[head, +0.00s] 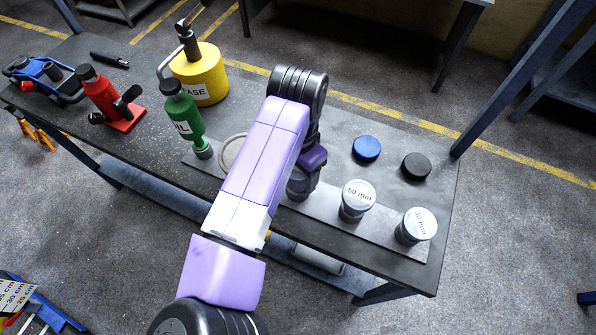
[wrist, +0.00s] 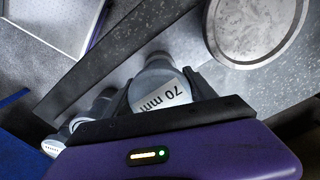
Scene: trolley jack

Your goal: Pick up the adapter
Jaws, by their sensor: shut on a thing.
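A grey adapter (wrist: 164,88) with a "70 mm" label shows in the wrist view, between the two dark fingers of my gripper (wrist: 157,82). The gripper is shut on it. In the head view my purple arm hides most of it. I cannot tell whether the adapter is still touching the mat. Two other light-topped adapters stand to the right in the head view: one marked "50 mm" (head: 357,200) and another with a label that looks like "30 mm" (head: 416,226).
A blue puck (head: 366,149) and a black puck (head: 416,166) lie behind the adapters. A flat grey disc (wrist: 258,28) lies close to the gripper. A green oil can (head: 184,116), yellow grease tub (head: 202,74), red jack (head: 109,103) and blue trolley jack (head: 44,78) stand left.

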